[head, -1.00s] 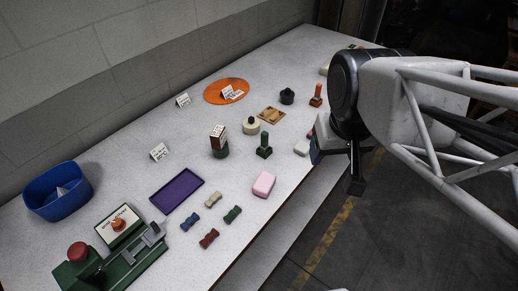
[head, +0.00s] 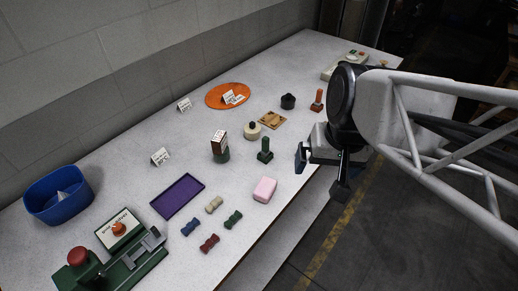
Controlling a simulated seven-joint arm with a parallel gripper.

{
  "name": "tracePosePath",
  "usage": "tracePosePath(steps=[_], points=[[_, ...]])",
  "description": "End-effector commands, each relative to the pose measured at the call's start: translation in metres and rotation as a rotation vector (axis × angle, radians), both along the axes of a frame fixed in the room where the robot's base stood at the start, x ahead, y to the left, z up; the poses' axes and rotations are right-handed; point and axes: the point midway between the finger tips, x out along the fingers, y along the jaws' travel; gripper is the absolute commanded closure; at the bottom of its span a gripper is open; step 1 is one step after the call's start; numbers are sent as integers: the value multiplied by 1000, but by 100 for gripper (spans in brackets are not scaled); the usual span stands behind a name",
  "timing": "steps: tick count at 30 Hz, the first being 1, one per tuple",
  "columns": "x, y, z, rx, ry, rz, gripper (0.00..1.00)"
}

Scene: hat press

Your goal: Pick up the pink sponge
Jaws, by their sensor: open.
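The pink sponge (head: 265,190) is a small rounded block lying on the grey table (head: 228,255) near its front edge. My gripper (head: 318,177) is open and empty. It hangs to the right of the sponge, around the table's front edge, apart from it. Part of the gripper is hidden behind the dark wrist of my arm.
Several small bow-shaped pieces, such as the green one (head: 232,219), lie left of the sponge. A green stamp (head: 265,151) stands behind it. A purple tray (head: 178,196), a blue bin (head: 58,195) and a green press (head: 122,255) are further left.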

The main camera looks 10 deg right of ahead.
Motion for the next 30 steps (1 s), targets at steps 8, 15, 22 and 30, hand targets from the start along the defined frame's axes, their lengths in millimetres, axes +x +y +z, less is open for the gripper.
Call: tracePosePath(steps=[8,15,22,30], points=[[10,26,-52,281,175,-272,0],[24,47,-92,541,336,-559,0],[43,58,-126,780,482,-850,0],[70,56,-167,1053,633,-1210,0]])
